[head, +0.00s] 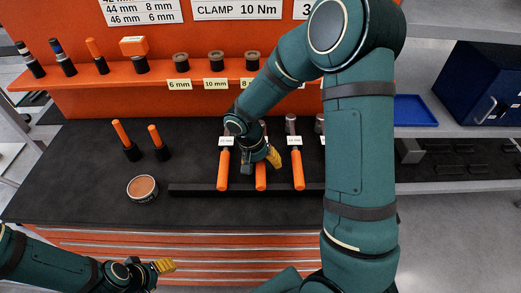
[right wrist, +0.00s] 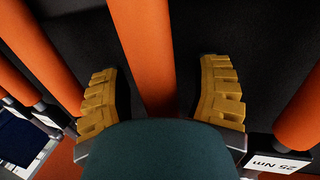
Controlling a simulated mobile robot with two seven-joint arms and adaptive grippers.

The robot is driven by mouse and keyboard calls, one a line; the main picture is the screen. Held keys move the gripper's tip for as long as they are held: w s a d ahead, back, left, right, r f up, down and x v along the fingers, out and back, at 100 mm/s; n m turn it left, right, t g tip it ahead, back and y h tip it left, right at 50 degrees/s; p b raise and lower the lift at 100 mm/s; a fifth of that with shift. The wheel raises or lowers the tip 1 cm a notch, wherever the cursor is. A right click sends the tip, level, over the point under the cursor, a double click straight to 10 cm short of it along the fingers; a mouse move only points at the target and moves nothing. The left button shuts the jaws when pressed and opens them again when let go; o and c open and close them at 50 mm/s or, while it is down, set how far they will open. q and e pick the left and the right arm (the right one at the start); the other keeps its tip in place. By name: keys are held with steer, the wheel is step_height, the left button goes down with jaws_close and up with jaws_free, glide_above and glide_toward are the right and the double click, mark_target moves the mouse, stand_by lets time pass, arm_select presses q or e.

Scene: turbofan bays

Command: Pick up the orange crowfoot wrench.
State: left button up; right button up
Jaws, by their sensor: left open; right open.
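Several orange-handled tools lie in a rack on the dark bench. The left one (head: 223,171) and the right one (head: 297,170) flank a middle one (head: 261,178). Their heads are partly hidden, so I cannot tell which is a crowfoot wrench. My right gripper (head: 273,157) is open over the middle handle. In the right wrist view its yellow fingers (right wrist: 166,95) stand on either side of an orange handle (right wrist: 144,50), with gaps on both sides. My left gripper (head: 166,266) is open and empty at the bench's front left, away from the tools.
A dark rack bar (head: 195,189) lies under the handles. Two orange-topped tools (head: 125,140) (head: 158,142) stand upright at left, near a round tin (head: 142,188). An orange shelf (head: 110,76) behind holds more tools and labelled rings. A tag in the right wrist view reads 25 Nm (right wrist: 280,163).

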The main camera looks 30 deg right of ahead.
jaws_close()
stand_by(0.3)
